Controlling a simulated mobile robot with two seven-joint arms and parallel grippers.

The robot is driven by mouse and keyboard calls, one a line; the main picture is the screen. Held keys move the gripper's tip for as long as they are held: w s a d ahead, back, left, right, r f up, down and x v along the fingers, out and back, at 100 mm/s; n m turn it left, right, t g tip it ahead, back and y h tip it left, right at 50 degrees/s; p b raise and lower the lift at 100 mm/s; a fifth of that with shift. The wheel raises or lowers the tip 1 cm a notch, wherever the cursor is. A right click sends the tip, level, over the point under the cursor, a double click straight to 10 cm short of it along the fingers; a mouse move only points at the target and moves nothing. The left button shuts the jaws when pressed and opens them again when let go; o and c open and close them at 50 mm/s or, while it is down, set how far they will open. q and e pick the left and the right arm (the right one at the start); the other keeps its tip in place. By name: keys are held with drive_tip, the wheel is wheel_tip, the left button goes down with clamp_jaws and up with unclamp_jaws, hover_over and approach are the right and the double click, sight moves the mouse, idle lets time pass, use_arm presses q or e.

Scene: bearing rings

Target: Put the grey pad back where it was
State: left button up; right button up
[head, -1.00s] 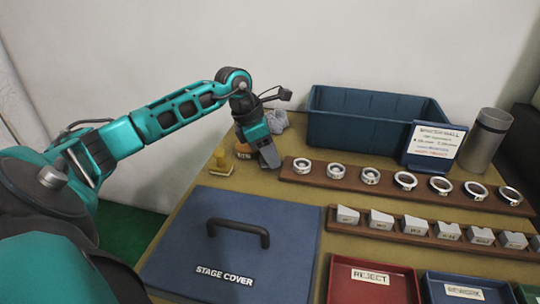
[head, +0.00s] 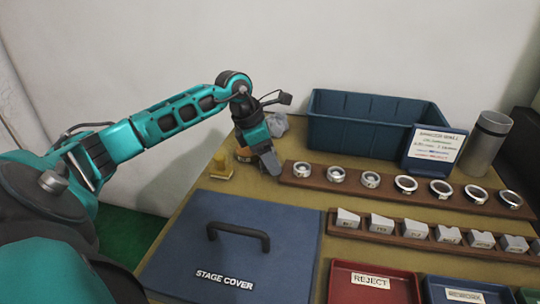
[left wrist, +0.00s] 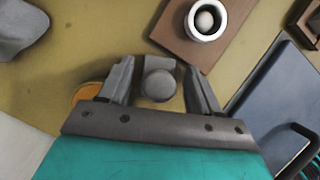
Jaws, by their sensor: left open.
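My left gripper (head: 272,170) points down at the table by the left end of the ring rack. In the left wrist view its two fingers (left wrist: 160,88) stand apart, open. Between them shows a small grey piece (left wrist: 158,84) with a round front and a blockier part behind; it may be the grey pad, but I cannot tell whether the fingers touch it. In the head view the gripper hides that spot. A crumpled grey cloth (head: 276,124) lies behind the gripper and also shows in the left wrist view (left wrist: 18,28). My right gripper is not in view.
A brown rack (head: 325,182) of metal rings is right of the gripper. An orange round item (left wrist: 86,93) and a yellow piece (head: 221,168) lie to its left. The blue stage cover (head: 235,245) is in front, a blue bin (head: 365,125) behind.

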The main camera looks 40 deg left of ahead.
use_arm(q)
drive_tip(key=p+v, duration=0.2)
drive_tip(key=v, duration=1)
